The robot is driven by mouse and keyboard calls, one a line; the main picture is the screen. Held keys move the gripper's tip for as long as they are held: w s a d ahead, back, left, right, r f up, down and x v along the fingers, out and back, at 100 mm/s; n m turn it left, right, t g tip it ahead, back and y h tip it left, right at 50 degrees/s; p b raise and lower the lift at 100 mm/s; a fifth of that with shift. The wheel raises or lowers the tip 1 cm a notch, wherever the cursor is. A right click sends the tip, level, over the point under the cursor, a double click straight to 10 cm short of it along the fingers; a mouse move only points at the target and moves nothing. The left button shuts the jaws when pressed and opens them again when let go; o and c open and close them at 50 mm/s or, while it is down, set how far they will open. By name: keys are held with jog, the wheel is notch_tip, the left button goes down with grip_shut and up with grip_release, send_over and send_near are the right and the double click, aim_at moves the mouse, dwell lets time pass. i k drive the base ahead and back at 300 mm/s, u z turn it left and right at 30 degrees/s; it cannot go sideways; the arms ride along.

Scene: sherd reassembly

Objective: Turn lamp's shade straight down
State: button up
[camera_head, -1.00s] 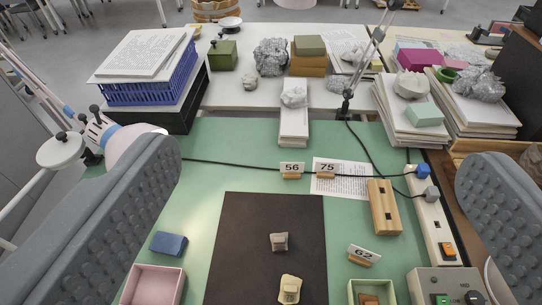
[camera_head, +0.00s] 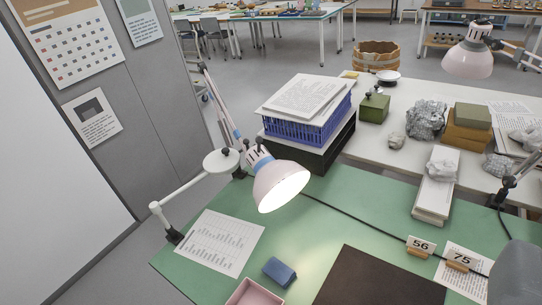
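The near desk lamp has a pinkish-white shade (camera_head: 272,181) at the centre left, hanging over the green table. The shade is tilted: its lit opening faces down and to the right, partly toward me, and its glowing inside shows. A jointed lamp arm (camera_head: 221,108) comes down to it from the upper left, with a dark knob near the joint. One grey padded finger of my gripper (camera_head: 518,274) shows at the lower right edge, well apart from the shade. The other finger is out of view, so the opening cannot be judged.
A white round disc (camera_head: 221,161) on a clamped white arm stands left of the shade. A blue basket (camera_head: 310,125) with papers stands behind it. A blue block (camera_head: 279,271) and pink tray (camera_head: 254,294) lie in front. A second lamp (camera_head: 468,61) is at upper right.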

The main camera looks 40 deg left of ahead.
aim_at(276, 182)
jog(key=z, duration=2.05)
jog(key=k, duration=1.75)
jog(key=u, duration=2.1)
jog(key=i, duration=1)
jog(key=u, duration=0.15)
